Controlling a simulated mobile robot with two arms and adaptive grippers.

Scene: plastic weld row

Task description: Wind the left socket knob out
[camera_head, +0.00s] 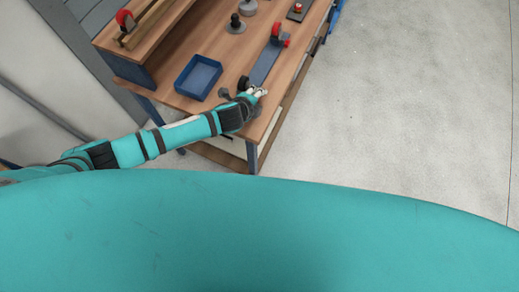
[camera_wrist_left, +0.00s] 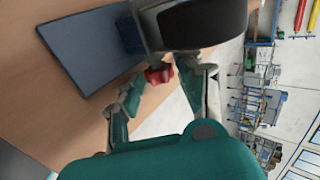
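My left gripper (camera_head: 257,92) is over the near end of the workbench, beside a round black part (camera_head: 243,83). In the left wrist view my left gripper (camera_wrist_left: 168,88) has its two fingers apart. A small red knob (camera_wrist_left: 158,76) shows between them, beneath a grey body with a large black cylinder (camera_wrist_left: 205,22). I cannot tell whether the fingers touch the red knob. In the head view this knob cannot be made out at the gripper. My right gripper is in neither view.
A blue tray (camera_head: 198,77) stands left of the gripper on the wooden bench (camera_head: 222,48). A grey plate (camera_head: 265,64) lies beyond the gripper, with a red-topped fixture (camera_head: 278,32) at its far end. The floor (camera_head: 400,110) to the right is clear.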

